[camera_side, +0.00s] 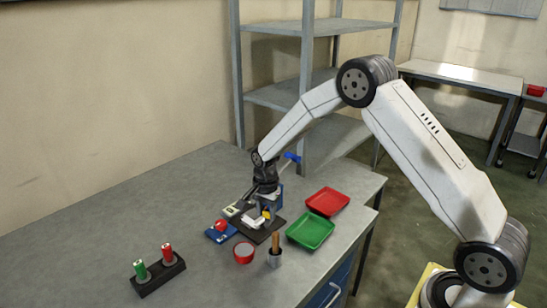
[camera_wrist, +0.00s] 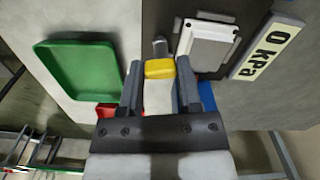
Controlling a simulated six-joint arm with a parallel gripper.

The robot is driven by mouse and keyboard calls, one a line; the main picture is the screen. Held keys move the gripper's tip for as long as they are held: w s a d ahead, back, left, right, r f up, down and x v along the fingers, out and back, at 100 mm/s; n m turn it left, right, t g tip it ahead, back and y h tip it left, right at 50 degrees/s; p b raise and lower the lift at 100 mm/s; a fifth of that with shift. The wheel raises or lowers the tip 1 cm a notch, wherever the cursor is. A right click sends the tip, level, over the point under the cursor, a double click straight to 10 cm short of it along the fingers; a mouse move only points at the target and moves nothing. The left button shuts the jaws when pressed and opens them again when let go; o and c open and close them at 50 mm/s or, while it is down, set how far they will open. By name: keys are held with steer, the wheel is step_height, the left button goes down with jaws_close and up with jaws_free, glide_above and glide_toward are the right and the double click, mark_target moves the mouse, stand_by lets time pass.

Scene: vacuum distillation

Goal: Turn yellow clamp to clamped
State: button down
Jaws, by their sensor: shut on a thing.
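The yellow clamp (camera_wrist: 159,69) sits between the two dark fingers of my gripper (camera_wrist: 160,82) in the wrist view, and the gripper is shut on it. A grey round-ended post shows just beyond the clamp. In the side view, my gripper (camera_side: 265,205) points down over the dark base plate (camera_side: 249,229), with a bit of the yellow clamp (camera_side: 266,214) showing. The clamp's exact angle is hard to tell there.
A green tray (camera_side: 311,231) and a red tray (camera_side: 327,201) lie right of the plate. A blue box with a red knob (camera_side: 221,226), a red-and-white bowl (camera_side: 243,253) and a cup with a brown stick (camera_side: 275,257) are close by. A rack (camera_side: 158,273) holds green and red tubes.

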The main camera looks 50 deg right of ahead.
mark_target(268, 212)
steer(key=n, duration=0.4)
steer(key=shift+n, duration=0.3)
steer(key=n, duration=0.3)
steer(key=shift+s+n, duration=0.1)
steer(key=shift+n, duration=0.2)
steer(key=n, duration=0.7)
steer(key=shift+d, duration=0.15)
steer(key=shift+c, duration=1.4)
jaws_free()
steer(key=shift+r, duration=0.1)
steer(key=shift+r, duration=3.85)
